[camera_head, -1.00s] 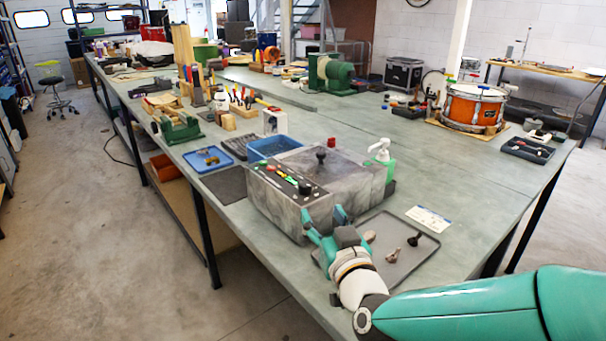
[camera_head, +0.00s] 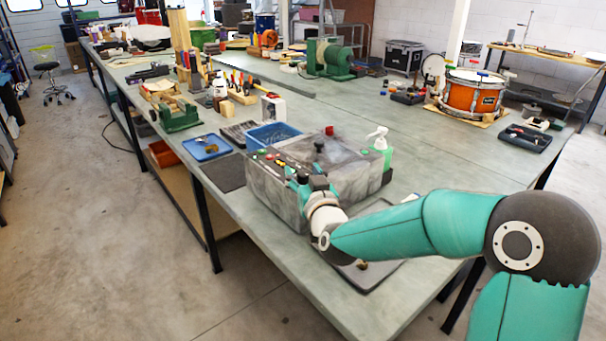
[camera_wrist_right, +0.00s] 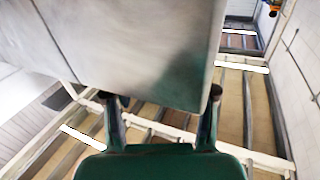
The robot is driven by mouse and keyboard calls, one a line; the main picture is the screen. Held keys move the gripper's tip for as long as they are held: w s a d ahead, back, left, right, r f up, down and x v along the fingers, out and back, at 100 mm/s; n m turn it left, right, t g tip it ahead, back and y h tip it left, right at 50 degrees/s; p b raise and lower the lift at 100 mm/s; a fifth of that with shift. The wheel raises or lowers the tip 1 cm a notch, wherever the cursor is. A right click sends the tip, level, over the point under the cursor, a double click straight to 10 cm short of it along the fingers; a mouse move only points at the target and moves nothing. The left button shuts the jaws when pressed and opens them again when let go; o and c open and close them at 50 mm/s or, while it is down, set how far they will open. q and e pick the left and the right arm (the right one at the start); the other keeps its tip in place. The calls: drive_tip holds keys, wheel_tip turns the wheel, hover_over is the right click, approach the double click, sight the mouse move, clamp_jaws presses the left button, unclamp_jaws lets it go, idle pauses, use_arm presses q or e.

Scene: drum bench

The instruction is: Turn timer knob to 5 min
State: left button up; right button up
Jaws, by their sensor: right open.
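The panel carries small green and red controls; I cannot tell which one is the timer knob. My right gripper (camera_head: 303,178) is at the panel's right end, and its wrist hides that part and some of the machine's front. In the right wrist view my right gripper (camera_wrist_right: 163,103) is open, with its fingers apart and a smooth grey face of the machine (camera_wrist_right: 140,50) ahead. No knob shows between them. My left gripper is out of view.
A grey tray (camera_head: 385,277) lies partly under my right arm. A blue bin (camera_head: 272,136) and blue tray (camera_head: 206,148) are left of the machine. A green-and-white pump bottle (camera_head: 380,146) stands behind it.

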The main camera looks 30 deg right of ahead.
drive_tip(key=shift+c, duration=0.2)
clamp_jaws()
drive_tip(key=shift+a, duration=0.1)
drive_tip(key=shift+m+g+h, duration=0.3)
drive_tip(key=shift+m+h, duration=0.1)
drive_tip(key=shift+h, duration=0.2)
drive_tip(key=m+g+h, duration=0.1)
drive_tip(key=m+h, duration=0.1)
drive_tip(key=h, duration=0.1)
drive_tip(key=shift+a+m+g+h+p, duration=0.1)
drive_tip(key=shift+m+g+h+p, duration=0.2)
drive_tip(key=shift+g+p, duration=0.1)
drive_tip(key=shift+m+g+h+p, duration=0.8)
drive_tip(key=shift+m+g+h, duration=1.1)
drive_tip(key=shift+g+h, duration=0.3)
